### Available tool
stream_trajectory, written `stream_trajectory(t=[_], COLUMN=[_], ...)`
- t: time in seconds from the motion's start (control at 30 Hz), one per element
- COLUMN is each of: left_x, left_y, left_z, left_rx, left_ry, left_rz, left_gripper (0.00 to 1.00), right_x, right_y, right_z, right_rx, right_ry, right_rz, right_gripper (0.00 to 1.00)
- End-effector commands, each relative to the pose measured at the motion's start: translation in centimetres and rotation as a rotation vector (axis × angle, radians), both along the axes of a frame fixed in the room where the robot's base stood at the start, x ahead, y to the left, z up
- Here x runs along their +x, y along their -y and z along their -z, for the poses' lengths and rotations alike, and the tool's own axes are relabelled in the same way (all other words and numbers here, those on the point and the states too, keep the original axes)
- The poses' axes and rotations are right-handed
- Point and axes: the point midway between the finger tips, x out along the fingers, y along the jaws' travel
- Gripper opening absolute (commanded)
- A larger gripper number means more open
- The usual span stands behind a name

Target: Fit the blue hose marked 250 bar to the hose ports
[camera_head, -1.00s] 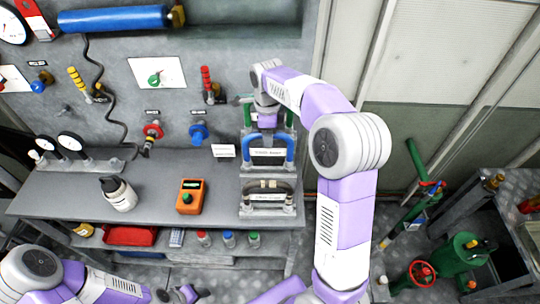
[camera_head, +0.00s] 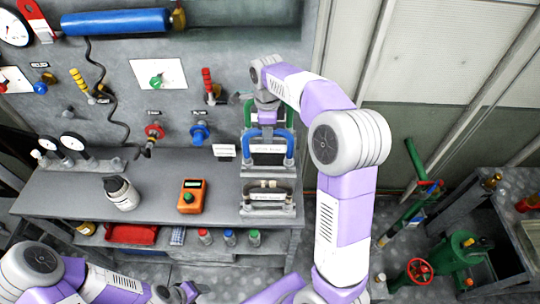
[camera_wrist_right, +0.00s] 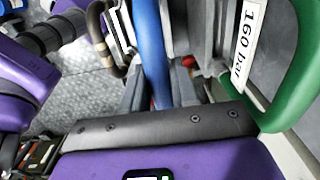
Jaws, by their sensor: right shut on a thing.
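The blue U-shaped hose (camera_head: 291,146) is at the middle rack tier, its bend up and its legs down. My right gripper (camera_head: 267,125) is shut on its upper bend. In the right wrist view the blue hose (camera_wrist_right: 151,50) runs down between the fingers. Its own marking cannot be read. On the wall panel are a red-ringed fitting (camera_head: 154,132) and a blue-ringed fitting (camera_head: 200,133) under small labels; I cannot tell whether these are the hose ports. My left gripper (camera_head: 182,293) is low at the bottom edge, away from the bench; its jaw state is unclear.
A green hose marked 160 bar (camera_wrist_right: 298,65) stands close beside my right gripper. A dark hose (camera_head: 267,186) sits on the lower rack tier. The bench (camera_head: 80,190) holds a white bottle (camera_head: 121,193), an orange meter (camera_head: 192,196) and gauges (camera_head: 73,142).

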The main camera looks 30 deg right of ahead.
Motion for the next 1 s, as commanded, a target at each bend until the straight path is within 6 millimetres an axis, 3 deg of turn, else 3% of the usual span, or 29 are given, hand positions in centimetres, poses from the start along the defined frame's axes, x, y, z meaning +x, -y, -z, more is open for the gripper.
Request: stream_trajectory(t=[1.0], left_x=[0.0], left_y=[0.0], left_z=[-1.8], left_rx=[0.000], left_ry=[0.000], left_rz=[0.000], left_gripper=[0.59], right_x=[0.0], right_y=[0.0], right_z=[-2.0], right_rx=[0.000], right_ry=[0.002], right_rz=[0.000], right_gripper=[0.00])
